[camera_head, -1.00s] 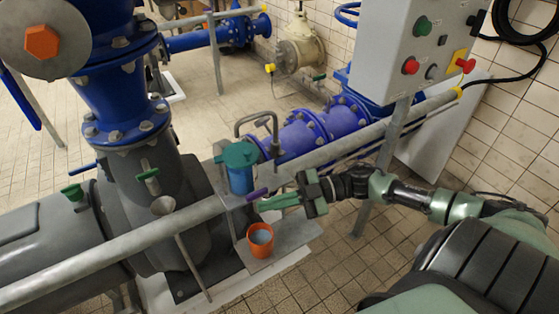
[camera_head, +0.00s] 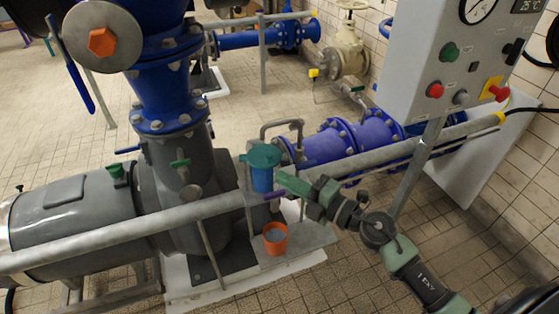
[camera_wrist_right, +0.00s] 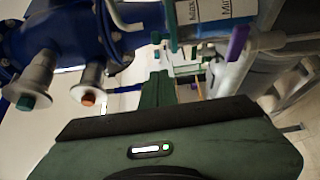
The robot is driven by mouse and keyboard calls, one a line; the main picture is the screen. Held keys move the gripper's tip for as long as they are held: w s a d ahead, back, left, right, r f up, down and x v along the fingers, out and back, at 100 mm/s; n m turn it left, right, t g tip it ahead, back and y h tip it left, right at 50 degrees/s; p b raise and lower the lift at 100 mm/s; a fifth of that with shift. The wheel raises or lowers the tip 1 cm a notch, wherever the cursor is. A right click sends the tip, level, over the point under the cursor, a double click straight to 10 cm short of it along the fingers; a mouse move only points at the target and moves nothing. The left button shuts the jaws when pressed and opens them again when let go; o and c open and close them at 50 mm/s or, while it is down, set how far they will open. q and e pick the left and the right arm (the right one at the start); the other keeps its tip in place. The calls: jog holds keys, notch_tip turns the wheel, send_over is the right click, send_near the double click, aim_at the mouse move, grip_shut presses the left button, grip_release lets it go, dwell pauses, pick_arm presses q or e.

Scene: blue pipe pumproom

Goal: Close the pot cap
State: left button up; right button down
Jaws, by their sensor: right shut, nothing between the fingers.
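The pot (camera_head: 262,181) is a blue cylinder mounted by the grey pipe rail, with a teal cap (camera_head: 263,155) over its top. I cannot tell from this angle whether the cap sits fully down. My right gripper (camera_head: 281,179) is shut and empty, its green fingertips just right of the pot, below the cap's rim. Contact cannot be made out. In the right wrist view, the pot's lower body (camera_wrist_right: 208,14) shows with "Max" and "Min" marks, above and right of my shut fingers (camera_wrist_right: 156,85); the cap is out of that view. My left gripper is not in view.
A purple handle (camera_head: 274,196) sticks out below the pot. An orange cup (camera_head: 275,240) stands on the ledge beneath. The grey pipe rail (camera_head: 340,163) runs past the pot, and a control box (camera_head: 445,60) stands at the right.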

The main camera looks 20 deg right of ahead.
aim_at(272, 159)
jog(key=shift+w, duration=2.65)
jog(key=n+y+b, duration=0.1)
jog(key=b, duration=0.2)
jog(key=shift+w+d+f+g, duration=0.4)
jog(key=shift+w+d+r+n+y+b, duration=0.1)
jog(key=shift+w+d+n+y+b, duration=0.15)
jog(key=shift+y+b, duration=0.2)
jog(key=shift+w+d+r+g+p, duration=0.25)
jog(key=shift+w+d+g+p, duration=0.05)
jog(key=shift+w+p, duration=0.1)
